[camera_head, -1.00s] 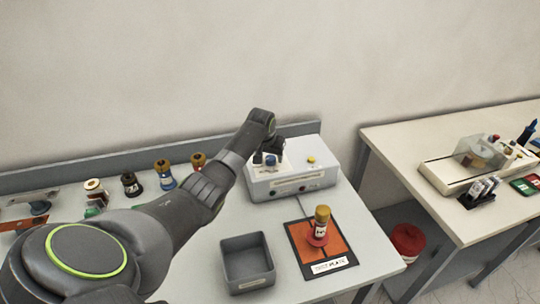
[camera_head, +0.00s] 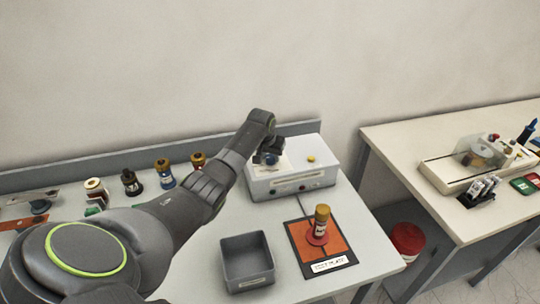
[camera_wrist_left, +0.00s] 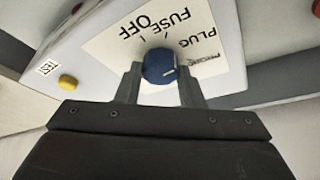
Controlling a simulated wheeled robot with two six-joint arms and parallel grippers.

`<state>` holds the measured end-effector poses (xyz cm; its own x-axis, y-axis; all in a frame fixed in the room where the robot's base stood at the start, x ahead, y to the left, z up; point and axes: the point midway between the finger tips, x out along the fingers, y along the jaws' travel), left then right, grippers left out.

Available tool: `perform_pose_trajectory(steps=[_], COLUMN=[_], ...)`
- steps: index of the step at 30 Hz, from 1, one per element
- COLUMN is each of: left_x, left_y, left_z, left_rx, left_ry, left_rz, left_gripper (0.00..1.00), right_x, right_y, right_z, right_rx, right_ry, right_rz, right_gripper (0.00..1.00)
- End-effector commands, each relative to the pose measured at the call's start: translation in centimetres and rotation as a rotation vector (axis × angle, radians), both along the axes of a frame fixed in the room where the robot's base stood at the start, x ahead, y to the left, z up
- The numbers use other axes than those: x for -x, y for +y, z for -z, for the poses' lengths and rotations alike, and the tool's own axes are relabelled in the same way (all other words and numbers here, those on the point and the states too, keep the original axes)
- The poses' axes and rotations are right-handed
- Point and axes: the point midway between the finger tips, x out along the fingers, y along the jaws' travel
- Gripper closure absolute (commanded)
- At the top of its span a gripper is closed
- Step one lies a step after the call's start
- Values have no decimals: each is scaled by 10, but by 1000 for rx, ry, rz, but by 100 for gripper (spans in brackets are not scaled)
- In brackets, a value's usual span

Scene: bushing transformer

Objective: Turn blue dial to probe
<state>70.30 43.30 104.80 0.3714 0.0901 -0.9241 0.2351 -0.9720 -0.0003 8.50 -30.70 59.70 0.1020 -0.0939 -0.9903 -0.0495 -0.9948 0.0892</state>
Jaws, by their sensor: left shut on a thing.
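The blue dial (camera_wrist_left: 159,66) sits on the white label plate of the test box, with OFF, FUSE, PLUG and PROBE printed around it. In the left wrist view the words appear upside down. A pale mark on the dial is on its right part, on the side of the PROBE label (camera_wrist_left: 207,60). My left gripper (camera_wrist_left: 160,74) is shut on the dial, one finger on each side. In the head view my left gripper (camera_head: 268,155) is at the top of the test box (camera_head: 290,180) and partly hides the dial. My right gripper is out of view.
A yellow button (camera_wrist_left: 68,82) sits beside the label plate. In front of the box are an orange test plate (camera_head: 335,243) with a red and gold bushing (camera_head: 320,222) and an empty grey bin (camera_head: 247,262). Several bushings stand along the back left.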

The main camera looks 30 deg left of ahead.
Motion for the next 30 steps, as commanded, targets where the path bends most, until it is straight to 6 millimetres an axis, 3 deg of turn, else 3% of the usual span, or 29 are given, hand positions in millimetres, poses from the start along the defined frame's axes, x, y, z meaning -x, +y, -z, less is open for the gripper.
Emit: perform_pose_trajectory(steps=[11,30], left_x=[0,-1], left_y=[3,5], left_z=[0,1], left_rx=[0,0], left_ry=[0,-2], left_rz=[201,627], left_gripper=[88,88], right_x=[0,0], right_y=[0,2], right_z=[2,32], right_rx=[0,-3], right_ry=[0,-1], right_rz=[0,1], right_gripper=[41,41])
